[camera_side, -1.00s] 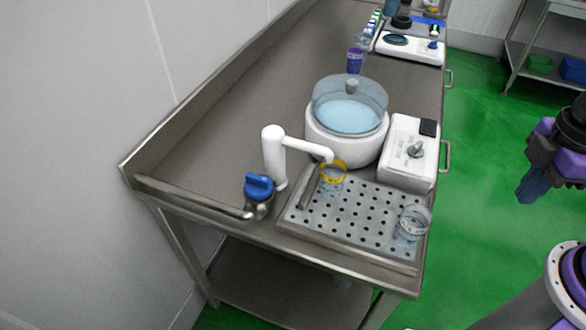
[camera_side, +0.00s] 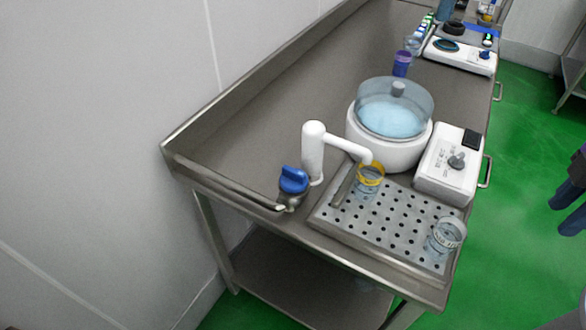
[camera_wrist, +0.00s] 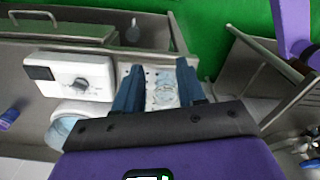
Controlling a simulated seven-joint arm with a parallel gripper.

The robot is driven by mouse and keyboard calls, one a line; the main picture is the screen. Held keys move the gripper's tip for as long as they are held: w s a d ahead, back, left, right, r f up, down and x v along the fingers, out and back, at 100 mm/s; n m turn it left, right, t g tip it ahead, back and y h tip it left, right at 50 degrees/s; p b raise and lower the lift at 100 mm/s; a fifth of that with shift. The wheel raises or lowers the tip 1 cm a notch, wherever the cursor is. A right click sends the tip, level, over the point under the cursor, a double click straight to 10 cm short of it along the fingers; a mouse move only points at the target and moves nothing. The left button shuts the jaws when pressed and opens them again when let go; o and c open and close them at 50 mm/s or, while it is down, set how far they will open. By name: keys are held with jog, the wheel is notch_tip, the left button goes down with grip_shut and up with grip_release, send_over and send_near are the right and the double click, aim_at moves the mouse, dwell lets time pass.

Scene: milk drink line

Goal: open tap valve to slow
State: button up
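The tap valve is a blue knob (camera_side: 292,180) on a metal fitting at the bench's front left corner. It sits beside the white tap (camera_side: 313,150), whose spout reaches right over a glass with a yellow rim (camera_side: 371,176). The knob's exact setting is too small to read. My gripper (camera_side: 568,205) is at the right edge of the side view, far from the knob and partly cut off. In the wrist view my gripper (camera_wrist: 158,80) has its two blue fingers apart, with nothing held between them. I cannot make out the valve in the wrist view.
A perforated drip tray (camera_side: 385,235) holds the yellow-rimmed glass and another glass (camera_side: 446,235). A lidded white pot (camera_side: 388,150) and a white control box (camera_side: 449,163) stand behind it. A purple cup (camera_side: 401,64) is farther back. The bench's left part is clear.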

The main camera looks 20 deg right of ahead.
jog(key=w+a+r+m, duration=0.1)
jog(key=w+a+r, duration=0.2)
jog(key=w+a, duration=0.6)
jog(key=w+a+r+m, duration=0.1)
jog(key=w+a+r, duration=0.2)
jog(key=w+a, duration=0.65)
jog(key=m, duration=0.1)
send_near(292, 169)
notch_tip(292, 169, down, 9)
jog(key=shift+a+f, duration=0.1)
jog(key=shift+a, duration=0.05)
grip_shut()
